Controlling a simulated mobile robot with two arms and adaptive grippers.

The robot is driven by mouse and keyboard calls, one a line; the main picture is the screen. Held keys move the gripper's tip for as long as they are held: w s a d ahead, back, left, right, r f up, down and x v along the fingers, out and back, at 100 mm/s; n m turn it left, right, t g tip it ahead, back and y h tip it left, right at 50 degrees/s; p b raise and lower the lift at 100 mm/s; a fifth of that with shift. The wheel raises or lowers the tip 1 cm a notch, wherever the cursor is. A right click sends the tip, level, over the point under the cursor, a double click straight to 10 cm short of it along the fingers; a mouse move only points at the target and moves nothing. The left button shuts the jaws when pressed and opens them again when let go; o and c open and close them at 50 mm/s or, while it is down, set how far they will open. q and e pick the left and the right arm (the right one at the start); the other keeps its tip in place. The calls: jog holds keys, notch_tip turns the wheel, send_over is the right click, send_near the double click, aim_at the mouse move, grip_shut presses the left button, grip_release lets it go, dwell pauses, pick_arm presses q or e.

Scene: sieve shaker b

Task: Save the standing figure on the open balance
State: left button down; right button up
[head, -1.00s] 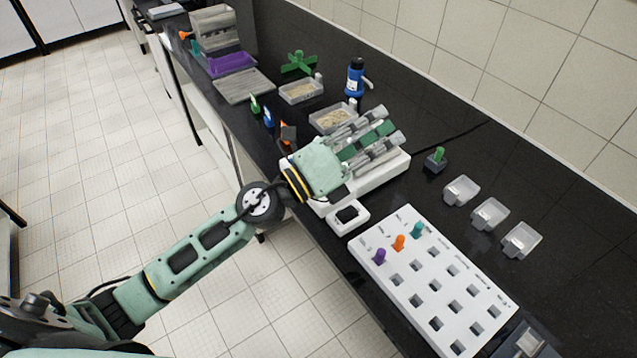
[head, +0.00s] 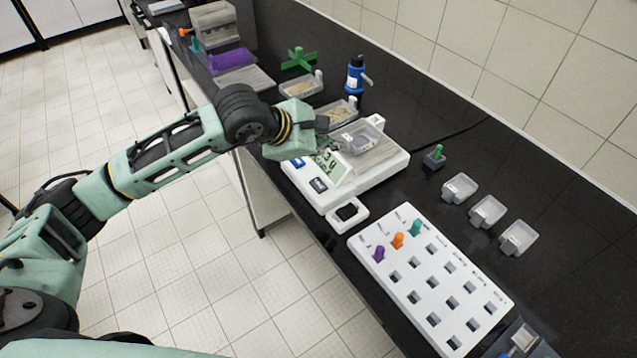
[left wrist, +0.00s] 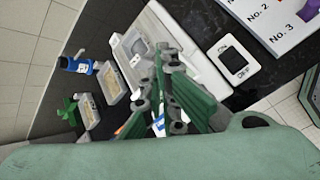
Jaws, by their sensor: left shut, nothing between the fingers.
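The white open balance (head: 385,178) stands on the black bench, with a clear grey tray (head: 368,138) on its pan. Its lit display (head: 328,164) shows dark digits, partly covered and too small to read surely. In the left wrist view the green and grey fingers (left wrist: 165,62) are shut, empty, in front of the balance. Contact cannot be told. My right gripper is out of view.
A white ON/OFF switch box (head: 347,212) lies before the balance. A white numbered rack (head: 420,275) with coloured pegs is to the right. Sample trays (head: 300,87), a blue bottle (head: 356,76) and a green cross-shaped knob (head: 298,59) stand behind. Three empty trays (head: 487,212) are at right.

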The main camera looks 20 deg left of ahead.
pick_arm(q)
jog(key=shift+f, duration=0.1)
jog(key=b, duration=0.4)
send_over(325, 188)
notch_tip(325, 188, down, 8)
jog(key=shift+w+f+b, duration=0.1)
jog(key=shift+f+b, duration=0.25)
jog(key=shift+b, duration=0.05)
jog(key=shift+r, duration=0.1)
dwell(0.9)
jog(key=shift+f+b, duration=0.45)
jog(key=shift+b, duration=0.25)
